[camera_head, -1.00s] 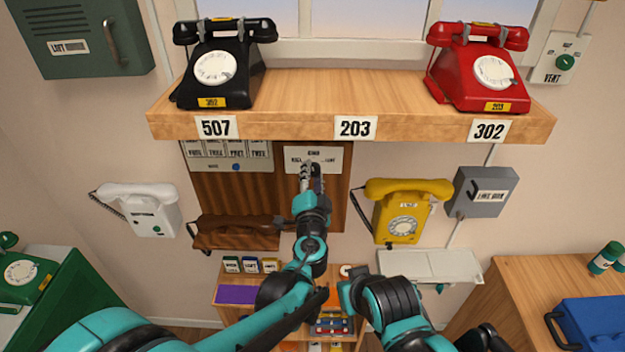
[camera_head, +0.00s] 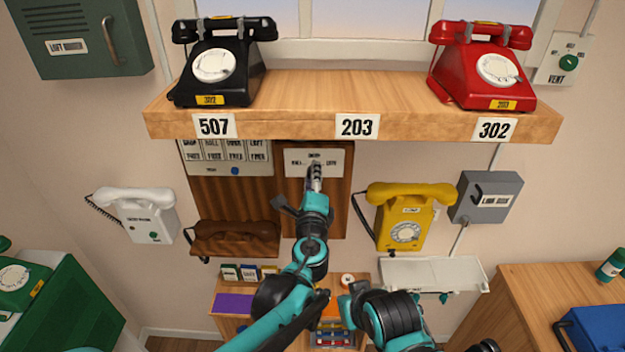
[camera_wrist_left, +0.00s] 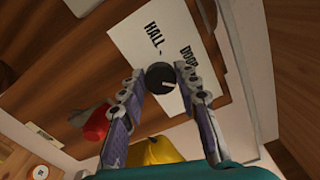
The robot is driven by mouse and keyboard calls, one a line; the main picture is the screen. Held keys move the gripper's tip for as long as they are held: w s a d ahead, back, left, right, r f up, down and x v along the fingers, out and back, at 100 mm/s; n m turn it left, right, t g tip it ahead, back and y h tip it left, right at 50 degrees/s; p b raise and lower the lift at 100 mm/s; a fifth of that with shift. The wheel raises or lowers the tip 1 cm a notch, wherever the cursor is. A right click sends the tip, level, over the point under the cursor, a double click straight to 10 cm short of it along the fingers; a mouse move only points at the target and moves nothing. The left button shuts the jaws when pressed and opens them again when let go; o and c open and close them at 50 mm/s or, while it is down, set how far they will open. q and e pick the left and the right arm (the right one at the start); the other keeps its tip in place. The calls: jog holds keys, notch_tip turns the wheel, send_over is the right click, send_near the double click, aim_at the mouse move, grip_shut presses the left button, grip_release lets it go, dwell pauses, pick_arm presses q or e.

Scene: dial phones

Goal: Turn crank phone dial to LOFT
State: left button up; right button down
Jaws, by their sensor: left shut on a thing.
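The dial is a small black round knob (camera_wrist_left: 160,78) with a white mark, on a white plate (camera_head: 329,160) fixed to a brown wooden wall panel. The plate carries HALL at left, DOOR at top and LOFT at right in the head view. My left gripper (camera_head: 315,172) is at the plate and covers the knob there. In the left wrist view, the left gripper (camera_wrist_left: 158,80) is shut on the knob, one fingertip on each side. The white mark points right, just below DOOR. LOFT is hidden in that view.
A shelf (camera_head: 290,122) with a black phone (camera_head: 216,65) and a red phone (camera_head: 485,65) juts out above. A yellow phone (camera_head: 408,215) hangs right of my gripper. A brown handset (camera_head: 235,237) is left, and a white phone (camera_head: 140,213) further left.

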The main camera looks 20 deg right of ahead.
pick_arm(q)
jog(key=shift+m, duration=1.6)
jog(key=o, duration=1.2)
jog(key=shift+c, duration=0.2)
jog(key=shift+s, duration=0.15)
jog(key=v, duration=1.2)
